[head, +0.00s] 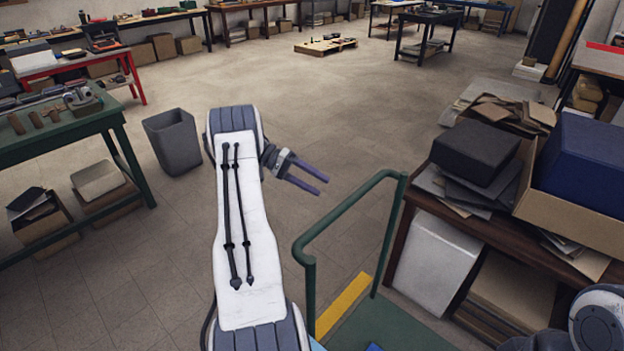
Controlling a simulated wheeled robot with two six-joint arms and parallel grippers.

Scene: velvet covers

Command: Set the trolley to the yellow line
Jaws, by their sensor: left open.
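The trolley has a green tubular handle (345,208) and a green deck (405,326) at the bottom of the head view; its near part is cut off. A yellow strip (343,304) shows between the handle's two posts, along the deck's far left edge. I cannot tell whether it lies on the floor or on the deck. My left gripper (319,184) is open and empty, beyond and left of the handle and apart from it. My right arm shows only at the lower right corner; its gripper is out of view.
A brown table (412,196) with boxes and cardboard stands close on the right of the trolley. A green workbench (62,138) and a grey bin (173,142) stand on the left. A wooden pallet (325,46) lies far back. The middle floor is clear.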

